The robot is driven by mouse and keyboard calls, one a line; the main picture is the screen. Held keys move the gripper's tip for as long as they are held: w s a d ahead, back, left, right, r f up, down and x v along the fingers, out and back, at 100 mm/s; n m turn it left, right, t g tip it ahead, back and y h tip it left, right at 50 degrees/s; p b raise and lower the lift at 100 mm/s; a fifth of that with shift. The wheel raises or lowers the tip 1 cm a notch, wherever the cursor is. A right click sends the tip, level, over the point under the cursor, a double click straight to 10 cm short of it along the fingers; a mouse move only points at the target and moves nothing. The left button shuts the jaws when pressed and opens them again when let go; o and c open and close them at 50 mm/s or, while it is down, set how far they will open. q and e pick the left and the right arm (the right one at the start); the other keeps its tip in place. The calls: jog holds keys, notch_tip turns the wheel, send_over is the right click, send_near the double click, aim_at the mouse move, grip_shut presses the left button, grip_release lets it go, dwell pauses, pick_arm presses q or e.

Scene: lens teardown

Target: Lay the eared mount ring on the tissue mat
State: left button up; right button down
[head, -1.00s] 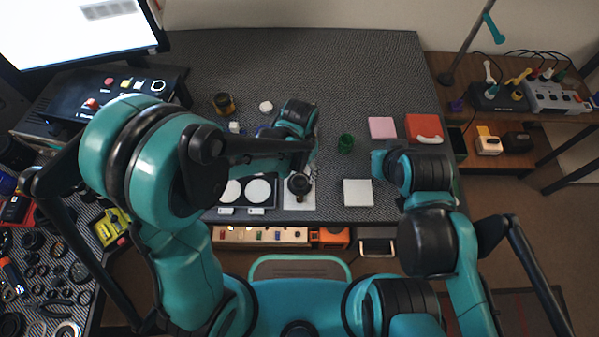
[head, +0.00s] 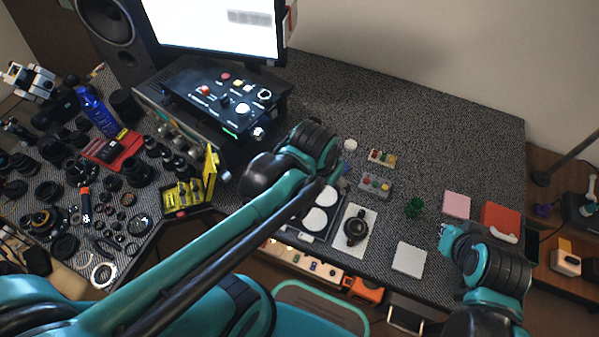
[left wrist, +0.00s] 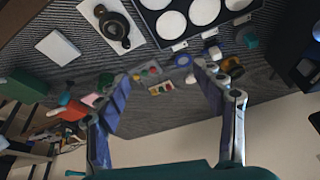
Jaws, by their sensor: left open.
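A black round part (head: 356,228) with a projecting tab rests on a white rectangular mat (head: 348,256) on the desk; it also shows at the top of the left wrist view (left wrist: 114,30). I cannot tell whether this part includes the eared mount ring. A separate white square pad (head: 409,260) lies to its right, bare; I cannot tell which of the two is the tissue mat. My left gripper (left wrist: 163,78) is open and empty, its fingers wide apart, away from the black part. My right gripper (head: 444,234) hangs at the desk's right side, its fingers unclear.
A black tray (head: 336,226) with white discs lies left of the white mat. A grey button block (head: 375,185) and a green item (head: 414,207) stand behind. A pink pad (head: 456,205) and red box (head: 501,221) are at right. A console (head: 218,98) stands left.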

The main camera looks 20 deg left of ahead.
pick_arm(q)
jog(key=s+a+r+n+t, duration=0.2)
jog(key=s+a+r+t, duration=0.1)
jog(key=a, duration=0.3)
jog(key=shift+s+a+n+y, duration=0.25)
jog(key=shift+s+n+y, duration=0.1)
jog(key=shift+n+y, duration=0.05)
